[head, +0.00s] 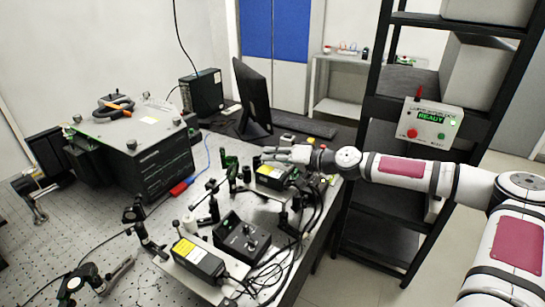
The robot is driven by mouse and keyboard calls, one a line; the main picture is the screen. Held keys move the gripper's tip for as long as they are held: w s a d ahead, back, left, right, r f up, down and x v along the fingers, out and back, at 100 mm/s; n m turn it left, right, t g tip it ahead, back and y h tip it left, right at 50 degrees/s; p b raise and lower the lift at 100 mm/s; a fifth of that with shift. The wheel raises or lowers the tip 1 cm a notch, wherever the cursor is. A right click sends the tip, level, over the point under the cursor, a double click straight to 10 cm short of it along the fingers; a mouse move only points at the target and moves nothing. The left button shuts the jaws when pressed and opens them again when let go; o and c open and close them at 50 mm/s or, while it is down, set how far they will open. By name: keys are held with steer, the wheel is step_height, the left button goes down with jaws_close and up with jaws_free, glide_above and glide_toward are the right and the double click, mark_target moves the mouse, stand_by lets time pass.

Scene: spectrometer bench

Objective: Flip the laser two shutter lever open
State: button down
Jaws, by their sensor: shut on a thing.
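Two black laser boxes with yellow labels stand on the optical bench: a near one (198,257) and a far one (272,173). I cannot read which is laser two. My gripper (268,153) reaches in from the right, just above and behind the far laser as seen here. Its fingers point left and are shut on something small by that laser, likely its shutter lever. The fingers hide the lever, so its position cannot be told.
A black controller box (241,238) stands between the lasers, with cables along the bench's right edge. Posts and optics crowd the bench (60,225) left of the lasers. A large black instrument (140,140) and a monitor (252,95) stand behind. A shelf panel (433,124) reads READY.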

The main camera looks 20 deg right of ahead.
steer(key=shift+w+d+f+m, duration=0.15)
steer(key=shift+f+m, duration=0.15)
steer(key=shift+m, duration=0.4)
steer(key=c, duration=1.8)
jaws_free()
steer(key=v, duration=1.2)
steer(key=shift+w+d, duration=0.1)
steer(key=shift+d, duration=0.05)
